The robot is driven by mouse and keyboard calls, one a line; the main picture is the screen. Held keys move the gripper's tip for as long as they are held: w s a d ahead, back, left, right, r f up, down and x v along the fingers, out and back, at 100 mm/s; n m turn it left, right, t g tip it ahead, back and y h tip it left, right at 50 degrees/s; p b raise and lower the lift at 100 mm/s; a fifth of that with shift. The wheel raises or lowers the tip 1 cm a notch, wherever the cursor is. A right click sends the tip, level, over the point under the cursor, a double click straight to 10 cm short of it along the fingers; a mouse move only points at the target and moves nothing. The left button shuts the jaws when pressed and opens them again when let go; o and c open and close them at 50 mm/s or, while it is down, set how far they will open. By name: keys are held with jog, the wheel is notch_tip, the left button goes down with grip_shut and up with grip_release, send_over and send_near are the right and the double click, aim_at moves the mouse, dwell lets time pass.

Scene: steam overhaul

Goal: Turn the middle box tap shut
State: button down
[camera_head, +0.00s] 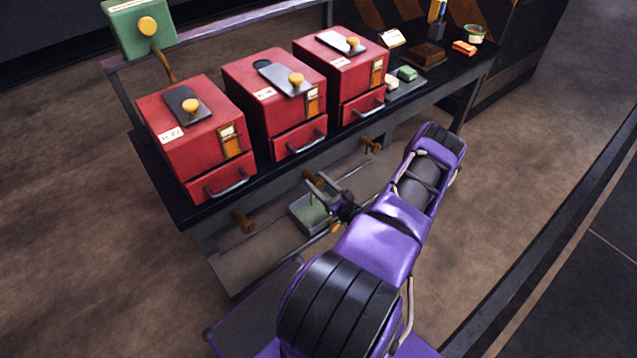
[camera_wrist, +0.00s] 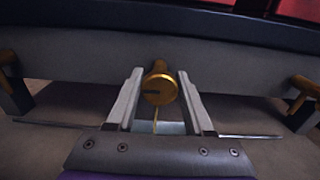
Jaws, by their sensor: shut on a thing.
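Three red boxes stand in a row on the dark bench. The middle red box (camera_head: 272,88) has a brass tap (camera_head: 312,178) below it at the bench front. In the wrist view the round brass end of this middle tap (camera_wrist: 159,88) sits between the two pale fingers of my gripper (camera_wrist: 158,92). A dark mark shows on its face, and a thin yellowish line runs down below it. My gripper (camera_head: 325,189) is shut on the tap. In the head view the fingers partly hide the tap.
The left tap (camera_head: 243,220) and right tap (camera_head: 371,145) stick out on either side. Drawer handles (camera_head: 304,146) project above. Open floor (camera_head: 530,170) lies to the right.

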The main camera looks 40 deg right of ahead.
jog(key=shift+m, duration=0.3)
jog(key=m, duration=0.4)
jog(key=shift+d, duration=0.1)
jog(key=m, duration=0.4)
jog(key=shift+f+m, duration=0.1)
jog(key=shift+m, duration=0.3)
jog(key=m, duration=0.4)
jog(key=shift+d+f+m, duration=0.1)
jog(key=shift+m, duration=2.1)
jog(key=shift+c, duration=1.6)
grip_release()
